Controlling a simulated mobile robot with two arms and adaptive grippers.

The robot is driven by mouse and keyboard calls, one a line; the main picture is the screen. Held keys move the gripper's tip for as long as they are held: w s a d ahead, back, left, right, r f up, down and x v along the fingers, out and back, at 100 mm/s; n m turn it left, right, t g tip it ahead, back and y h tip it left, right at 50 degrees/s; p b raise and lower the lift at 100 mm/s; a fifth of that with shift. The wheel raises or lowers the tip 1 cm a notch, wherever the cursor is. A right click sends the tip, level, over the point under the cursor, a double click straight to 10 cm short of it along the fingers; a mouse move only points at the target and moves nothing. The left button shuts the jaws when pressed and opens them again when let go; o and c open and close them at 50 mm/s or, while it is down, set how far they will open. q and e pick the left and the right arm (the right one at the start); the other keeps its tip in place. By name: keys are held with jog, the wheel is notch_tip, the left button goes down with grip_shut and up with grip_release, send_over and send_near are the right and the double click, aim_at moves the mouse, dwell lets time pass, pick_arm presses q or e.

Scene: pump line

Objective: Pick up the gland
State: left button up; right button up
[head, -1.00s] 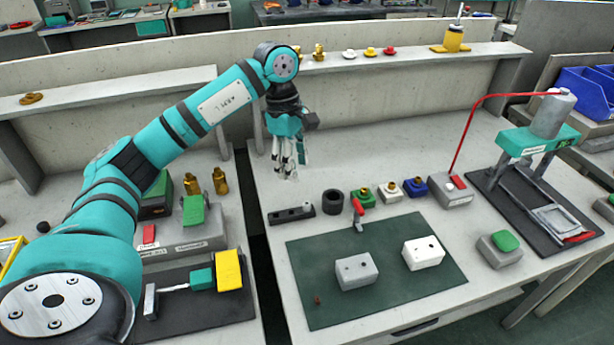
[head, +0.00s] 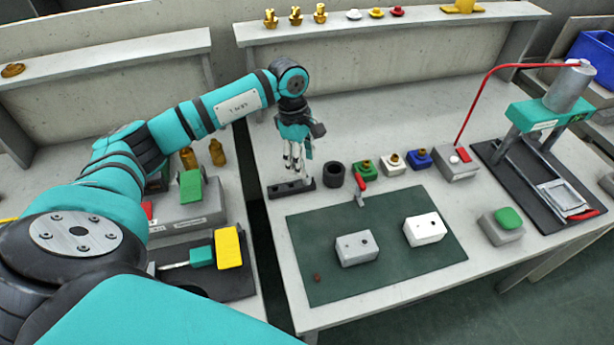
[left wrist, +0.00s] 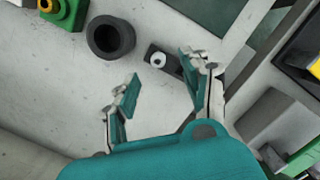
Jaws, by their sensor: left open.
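A small light-grey ringed piece, which I take to be the gland (head: 307,182), sits at the right end of a dark strip-shaped holder (head: 279,191). In the left wrist view the gland (left wrist: 153,51) shows a dark hole and lies just beyond and between my fingers. My left gripper (head: 293,165) hangs fingers down above the holder, open and empty. In the left wrist view its two fingers (left wrist: 163,82) stand wide apart, the right one covering part of the holder. My right gripper is out of view.
A black ring (head: 334,175) stands close right of the holder. Green (head: 363,170), white (head: 392,166) and blue (head: 418,160) blocks with brass tops follow. A red-handled valve (head: 361,188) and two pale blocks are on the green mat (head: 330,283). Table behind is clear.

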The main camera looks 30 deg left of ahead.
aim_at(307, 177)
pick_arm(q)
jog(key=shift+f, duration=0.2)
jog(key=shift+d+f, duration=0.15)
jog(key=shift+f, duration=0.15)
jog(key=f+p, duration=0.1)
jog(key=f, duration=0.2)
jog(key=shift+w+d+f+p, duration=0.2)
jog(key=shift+f+p, duration=0.15)
jog(key=shift+p, duration=0.05)
jog(key=shift+f, duration=0.4)
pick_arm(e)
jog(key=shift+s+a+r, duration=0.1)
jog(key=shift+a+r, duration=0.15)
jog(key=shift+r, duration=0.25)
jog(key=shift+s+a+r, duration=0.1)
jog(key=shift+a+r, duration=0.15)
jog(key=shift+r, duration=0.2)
pick_arm(q)
jog(key=shift+c, duration=0.2)
jog(key=c, duration=0.8)
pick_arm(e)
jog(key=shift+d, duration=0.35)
